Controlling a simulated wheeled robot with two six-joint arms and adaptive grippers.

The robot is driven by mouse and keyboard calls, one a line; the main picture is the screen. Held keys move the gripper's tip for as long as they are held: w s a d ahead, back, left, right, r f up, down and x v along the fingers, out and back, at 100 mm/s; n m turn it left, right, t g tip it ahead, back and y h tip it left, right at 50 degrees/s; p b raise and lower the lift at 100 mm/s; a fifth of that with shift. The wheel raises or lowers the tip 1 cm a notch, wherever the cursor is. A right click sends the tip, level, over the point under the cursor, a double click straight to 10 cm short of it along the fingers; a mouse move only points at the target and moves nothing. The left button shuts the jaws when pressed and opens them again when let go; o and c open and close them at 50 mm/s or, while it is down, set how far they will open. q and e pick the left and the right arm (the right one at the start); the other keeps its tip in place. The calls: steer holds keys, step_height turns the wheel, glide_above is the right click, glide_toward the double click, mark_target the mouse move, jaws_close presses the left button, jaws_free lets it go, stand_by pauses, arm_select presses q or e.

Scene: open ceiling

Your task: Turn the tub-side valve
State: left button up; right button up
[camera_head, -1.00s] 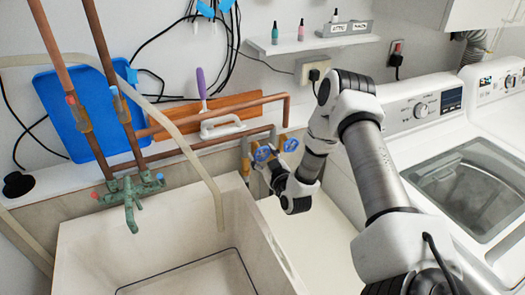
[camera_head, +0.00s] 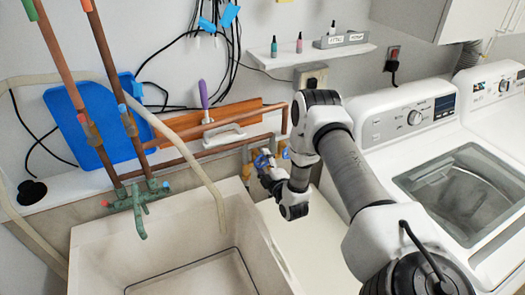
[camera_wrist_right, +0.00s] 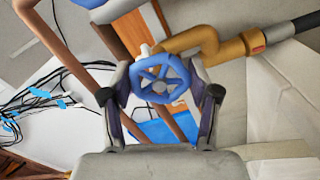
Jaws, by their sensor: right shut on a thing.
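The tub-side valve has a blue spoked wheel (camera_wrist_right: 160,80), seen face-on in the right wrist view. In the head view the blue wheel (camera_head: 262,160) shows only partly, at the wall just right of the tub (camera_head: 84,236). My right gripper (camera_wrist_right: 160,103) is shut on this wheel, with one finger on each side of it. In the head view my right gripper (camera_head: 266,168) reaches the wheel from the front right and covers part of it. My left gripper is in neither view.
A brass pipe (camera_wrist_right: 205,45) runs close behind the wheel. Copper pipes (camera_head: 225,147) run along the wall to its left. A hose (camera_head: 190,160) hangs into the tub. A washing machine (camera_head: 390,135) stands right of my right arm.

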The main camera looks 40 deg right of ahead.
steer(key=n+p, duration=0.2)
steer(key=n, duration=0.1)
steer(key=shift+n+p, duration=0.75)
steer(key=shift+n, duration=0.65)
steer(key=o, duration=1.2)
steer(key=shift+c, duration=0.2)
steer(key=v, duration=1.2)
steer(key=shift+d, duration=0.1)
